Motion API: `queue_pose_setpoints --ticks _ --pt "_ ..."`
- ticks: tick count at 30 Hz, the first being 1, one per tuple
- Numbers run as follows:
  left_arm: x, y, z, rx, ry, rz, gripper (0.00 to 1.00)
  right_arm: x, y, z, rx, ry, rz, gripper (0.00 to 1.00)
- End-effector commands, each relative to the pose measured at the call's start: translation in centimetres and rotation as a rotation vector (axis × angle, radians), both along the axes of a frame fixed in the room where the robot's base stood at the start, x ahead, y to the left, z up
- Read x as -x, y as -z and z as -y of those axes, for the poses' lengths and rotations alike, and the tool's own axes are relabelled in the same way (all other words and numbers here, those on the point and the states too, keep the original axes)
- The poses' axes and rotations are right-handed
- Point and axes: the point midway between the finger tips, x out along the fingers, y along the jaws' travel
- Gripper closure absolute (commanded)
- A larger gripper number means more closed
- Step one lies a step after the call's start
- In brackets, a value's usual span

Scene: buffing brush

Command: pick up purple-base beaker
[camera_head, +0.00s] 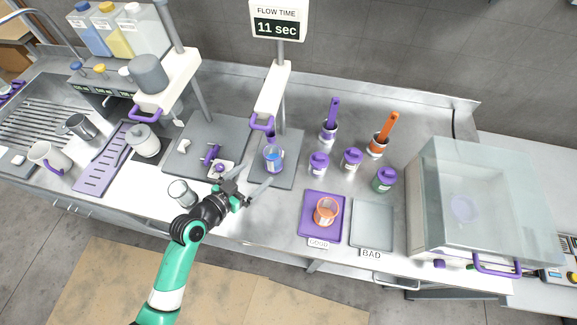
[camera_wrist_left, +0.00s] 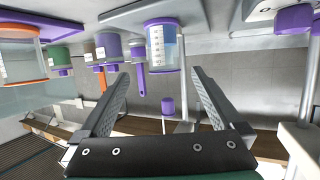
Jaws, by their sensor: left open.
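The purple-base beaker (camera_head: 274,160) is clear with blue marks and stands upright on a grey plate under the flow-time stand. In the left wrist view, which looks upside down, the purple-base beaker (camera_wrist_left: 162,45) shows beyond the fingers, roughly centred between them. My left gripper (camera_head: 256,174) is open and empty, just in front and to the left of the beaker, its fingers pointing towards it. Its two fingers also show in the wrist view (camera_wrist_left: 160,76), apart from the beaker. My right gripper is not in view.
An orange-marked beaker (camera_head: 326,212) stands on the purple GOOD tray (camera_head: 310,233); the grey BAD tray (camera_head: 372,222) is empty. Purple-lidded jars (camera_head: 352,159) and two brush holders stand to the right. A clear glass (camera_head: 182,193) is close by my left wrist. The stand's arm (camera_head: 271,90) overhangs the beaker.

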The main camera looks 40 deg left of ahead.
Motion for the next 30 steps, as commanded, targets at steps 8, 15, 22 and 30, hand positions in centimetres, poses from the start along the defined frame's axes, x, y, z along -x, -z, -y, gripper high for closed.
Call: queue_pose_setpoints --ticks 8,15,22,30 --pt "-4.7 1.8 -0.3 0.0 0.002 0.002 0.0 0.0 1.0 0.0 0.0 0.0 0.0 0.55" --pt "-5.7 2.2 -0.6 -0.001 0.001 0.002 0.0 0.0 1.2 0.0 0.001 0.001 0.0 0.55" --pt "-9.0 3.9 -1.4 0.0 0.002 0.003 0.0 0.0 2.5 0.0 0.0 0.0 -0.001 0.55" --pt "-9.9 4.1 -1.4 -0.001 0.001 0.002 0.0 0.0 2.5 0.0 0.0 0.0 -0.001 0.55"
